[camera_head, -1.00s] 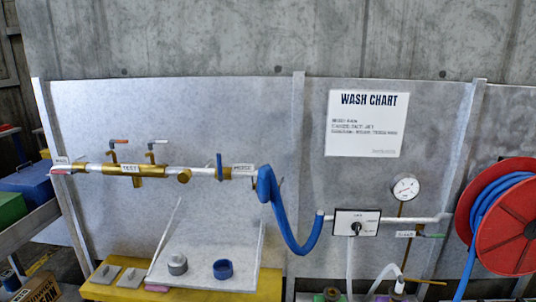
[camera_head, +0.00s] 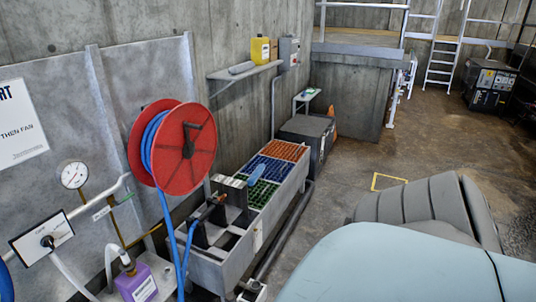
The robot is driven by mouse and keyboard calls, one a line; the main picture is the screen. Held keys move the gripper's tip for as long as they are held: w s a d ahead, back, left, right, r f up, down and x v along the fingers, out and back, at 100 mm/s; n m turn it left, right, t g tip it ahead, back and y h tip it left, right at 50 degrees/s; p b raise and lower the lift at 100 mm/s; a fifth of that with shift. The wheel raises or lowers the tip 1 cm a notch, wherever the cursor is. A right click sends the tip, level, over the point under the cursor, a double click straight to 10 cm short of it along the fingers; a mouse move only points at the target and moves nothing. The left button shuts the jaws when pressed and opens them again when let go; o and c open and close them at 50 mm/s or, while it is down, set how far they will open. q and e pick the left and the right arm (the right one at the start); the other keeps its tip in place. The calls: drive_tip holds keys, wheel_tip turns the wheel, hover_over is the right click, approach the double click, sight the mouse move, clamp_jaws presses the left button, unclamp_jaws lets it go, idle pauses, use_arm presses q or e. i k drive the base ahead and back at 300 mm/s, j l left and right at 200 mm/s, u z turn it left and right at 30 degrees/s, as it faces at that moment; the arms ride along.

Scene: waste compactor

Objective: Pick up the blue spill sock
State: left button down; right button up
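I cannot pick out a blue spill sock for certain. A blue hose (camera_head: 171,225) hangs from the red reel (camera_head: 186,170) at the left. Part of another blue piece shows at the lower left edge, cut off by the picture. Neither of my grippers shows in the head view.
The grey trough (camera_head: 222,270) holds orange, blue and green grids. A wall shelf (camera_head: 243,70) bears a yellow container (camera_head: 260,50). A purple container (camera_head: 143,284) stands at lower left. A dark box (camera_head: 306,137) stands behind the trough. Open floor (camera_head: 400,150) lies right of it.

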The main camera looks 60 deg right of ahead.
sight(260, 169)
drive_tip(key=z, duration=1.95)
drive_tip(key=i+l+z, duration=0.45)
drive_tip(key=i+l, duration=0.25)
drive_tip(key=i+l+z, duration=0.25)
drive_tip(key=i, duration=0.25)
drive_tip(key=i+l+z, duration=0.1)
drive_tip(key=i+z, duration=0.15)
drive_tip(key=i, duration=0.2)
drive_tip(key=i+l, duration=0.1)
drive_tip(key=i, duration=1.55)
drive_tip(key=i+u, duration=0.2)
drive_tip(key=i, duration=0.3)
drive_tip(key=i+u, duration=0.2)
drive_tip(key=i, duration=0.35)
drive_tip(key=i+l+u, duration=0.15)
drive_tip(key=i, duration=0.35)
drive_tip(key=i+u, duration=0.2)
drive_tip(key=u, duration=0.2)
drive_tip(key=i+u, duration=0.45)
drive_tip(key=u, duration=0.3)
drive_tip(key=i+l+u, duration=0.15)
drive_tip(key=u, duration=0.25)
drive_tip(key=i+u, duration=0.35)
drive_tip(key=i+l+u, duration=0.15)
drive_tip(key=u, duration=0.2)
